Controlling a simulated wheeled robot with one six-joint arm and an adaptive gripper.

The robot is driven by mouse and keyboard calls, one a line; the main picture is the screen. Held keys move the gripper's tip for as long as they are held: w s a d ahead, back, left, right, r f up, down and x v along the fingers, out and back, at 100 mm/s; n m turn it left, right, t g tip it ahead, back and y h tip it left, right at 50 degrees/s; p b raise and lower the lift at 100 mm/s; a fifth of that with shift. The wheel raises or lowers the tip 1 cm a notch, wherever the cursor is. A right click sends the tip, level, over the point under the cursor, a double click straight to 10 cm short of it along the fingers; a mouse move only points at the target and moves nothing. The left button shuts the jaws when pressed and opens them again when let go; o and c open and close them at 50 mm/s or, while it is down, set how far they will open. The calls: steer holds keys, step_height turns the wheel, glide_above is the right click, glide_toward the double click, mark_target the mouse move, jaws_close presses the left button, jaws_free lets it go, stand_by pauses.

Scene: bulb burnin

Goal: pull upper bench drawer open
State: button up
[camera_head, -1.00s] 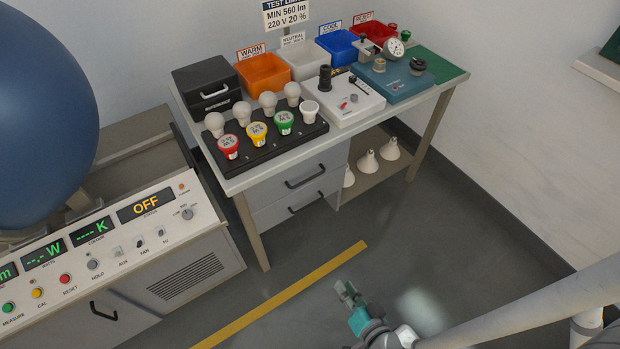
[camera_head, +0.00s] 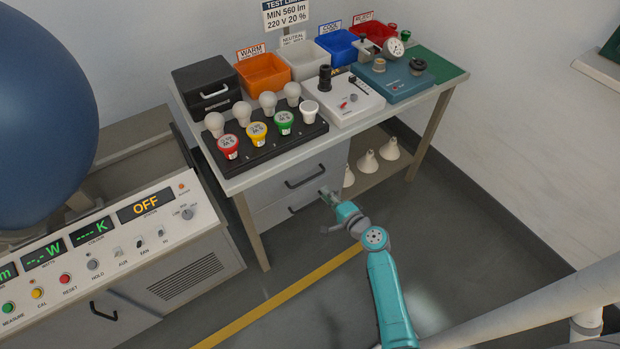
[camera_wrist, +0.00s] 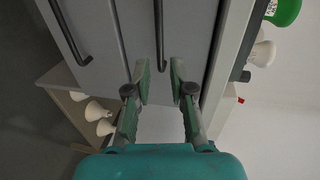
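The upper bench drawer (camera_head: 327,164) is a grey front under the bench top and looks shut. Its dark bar handle (camera_head: 306,177) also shows in the wrist view (camera_wrist: 159,35). My gripper (camera_head: 328,194) is in front of the drawers, near the right end of the handles. In the wrist view my gripper (camera_wrist: 161,82) is open, with a finger to either side of the upper handle's line and the handle's near end around the fingertips. I cannot tell whether either finger touches it.
The lower drawer's handle (camera_head: 308,203) lies just below and shows beside the upper one in the wrist view (camera_wrist: 70,32). The bench top (camera_head: 237,183) holds a bulb rack (camera_head: 262,150). Floor in front is clear.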

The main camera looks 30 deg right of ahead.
mark_target(310, 178)
steer(key=x, duration=1)
steer(key=shift+w, duration=0.25)
jaws_close()
